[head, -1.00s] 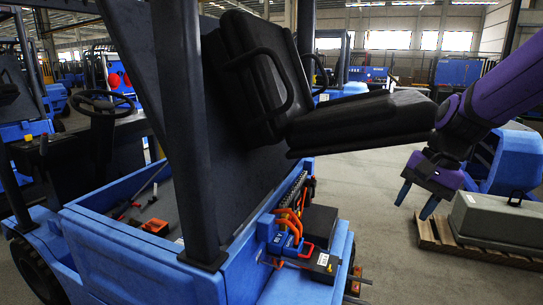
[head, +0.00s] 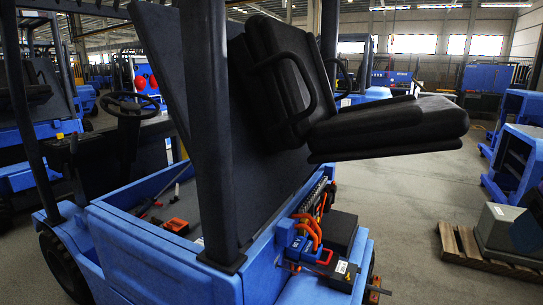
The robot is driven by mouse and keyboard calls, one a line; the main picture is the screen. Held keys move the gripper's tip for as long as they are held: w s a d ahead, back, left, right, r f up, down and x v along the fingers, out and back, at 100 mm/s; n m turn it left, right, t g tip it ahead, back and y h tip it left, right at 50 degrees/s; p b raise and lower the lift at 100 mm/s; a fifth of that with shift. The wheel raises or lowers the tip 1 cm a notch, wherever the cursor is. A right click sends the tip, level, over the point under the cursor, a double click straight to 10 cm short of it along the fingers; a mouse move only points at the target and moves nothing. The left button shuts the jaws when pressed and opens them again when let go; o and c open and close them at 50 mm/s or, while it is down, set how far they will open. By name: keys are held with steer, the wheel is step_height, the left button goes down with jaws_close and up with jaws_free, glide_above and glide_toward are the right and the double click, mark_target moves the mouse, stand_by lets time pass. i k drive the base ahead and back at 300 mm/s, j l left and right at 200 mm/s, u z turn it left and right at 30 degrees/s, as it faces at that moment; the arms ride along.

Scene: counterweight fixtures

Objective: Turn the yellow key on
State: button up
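I cannot make out a yellow key in the head view. The blue forklift (head: 165,262) stands close in front with its seat tilted up. Its open rear bay holds orange cable loops (head: 308,232), a blue connector (head: 297,250), a black box (head: 340,232) and a small box with a white label (head: 341,267). The rest of my gripper is out of frame, well to the right of the forklift.
The black seat (head: 385,125) hangs over the rear bay. A dark post (head: 207,130) rises in front. A grey block (head: 493,226) sits on a wooden pallet (head: 462,243) at right. Blue carts (head: 517,165) stand behind it. Floor between pallet and forklift is clear.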

mark_target(60, 137)
steer(key=u, duration=1.55)
steer(key=i+j+z, duration=0.15)
steer(key=i+j, duration=0.55)
steer(key=i, duration=0.3)
steer(key=i+j+z, duration=0.1)
steer(key=i+j, duration=0.75)
steer(key=i+j+z, duration=0.15)
steer(key=i+j, duration=0.35)
steer(key=i+j+z, duration=0.1)
steer(key=i+j, duration=0.5)
steer(key=i+j+z, duration=0.15)
steer(key=i+j, duration=0.45)
steer(key=i+j+z, duration=0.15)
steer(key=i+j, duration=0.4)
steer(key=j, duration=0.15)
